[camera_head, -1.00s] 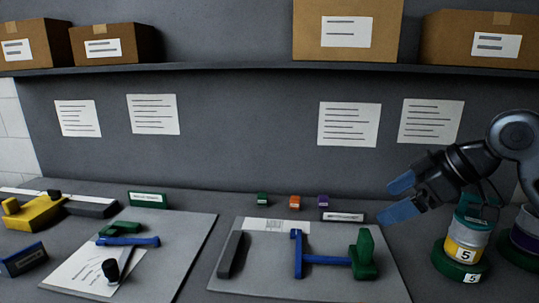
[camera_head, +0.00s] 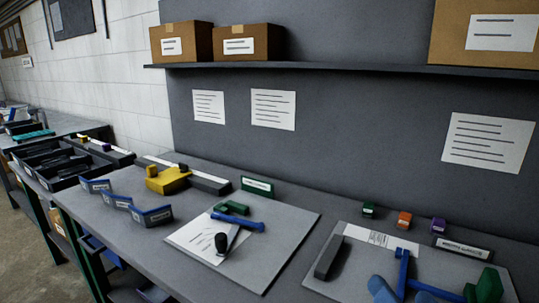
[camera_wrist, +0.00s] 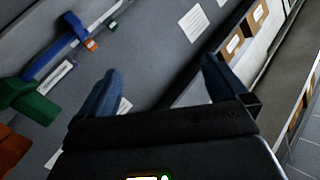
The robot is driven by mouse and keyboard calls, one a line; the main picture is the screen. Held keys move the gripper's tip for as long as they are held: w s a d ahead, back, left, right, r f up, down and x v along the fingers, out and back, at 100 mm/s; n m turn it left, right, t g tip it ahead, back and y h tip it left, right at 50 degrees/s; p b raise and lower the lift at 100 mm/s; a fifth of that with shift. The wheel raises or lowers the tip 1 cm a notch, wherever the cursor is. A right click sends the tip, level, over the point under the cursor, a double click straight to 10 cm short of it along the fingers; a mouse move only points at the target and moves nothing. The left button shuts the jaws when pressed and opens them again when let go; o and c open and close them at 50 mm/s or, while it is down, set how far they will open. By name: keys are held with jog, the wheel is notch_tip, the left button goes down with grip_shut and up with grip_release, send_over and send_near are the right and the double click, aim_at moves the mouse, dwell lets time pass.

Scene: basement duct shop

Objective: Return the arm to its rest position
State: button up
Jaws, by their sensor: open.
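My gripper (camera_wrist: 160,88) shows in the wrist view with its two blue fingers spread wide and nothing between them. In the head view, a blue shape (camera_head: 381,290) at the bottom edge looks like one of its fingertips, in front of the right-hand grey board (camera_head: 330,286); the rest of the arm is out of that picture. A blue piece (camera_head: 402,268) and a green block (camera_head: 486,287) lie on that board. In the wrist view, the blue piece (camera_wrist: 60,45) and green block (camera_wrist: 30,100) lie left of the fingers, apart from them.
A dark bar (camera_head: 329,257) lies on the same board. Another board (camera_head: 283,246) holds a paper and tools. Small green, orange and purple blocks (camera_head: 404,220) stand behind. A shelf (camera_head: 330,68) with boxes hangs above. Bins (camera_head: 70,165) stand far left.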

jog(key=s+f, duration=0.2)
jog(key=s, duration=0.1)
jog(key=s+a+f+m+h, duration=0.1)
jog(key=s+f, duration=0.1)
jog(key=s, duration=0.1)
jog(key=s+a+f+h, duration=0.1)
jog(key=s+f, duration=0.1)
jog(key=s, duration=0.1)
jog(key=shift+s+a+m+g, duration=0.1)
jog(key=shift+s+m+g, duration=0.05)
jog(key=shift+m+g, duration=0.2)
jog(key=s+d+n, duration=0.1)
jog(key=s+n, duration=0.2)
jog(key=s, duration=0.9)
jog(key=s+d+n+g, duration=0.1)
jog(key=s+d+n, duration=0.1)
jog(key=s, duration=1)
jog(key=shift+n, duration=0.45)
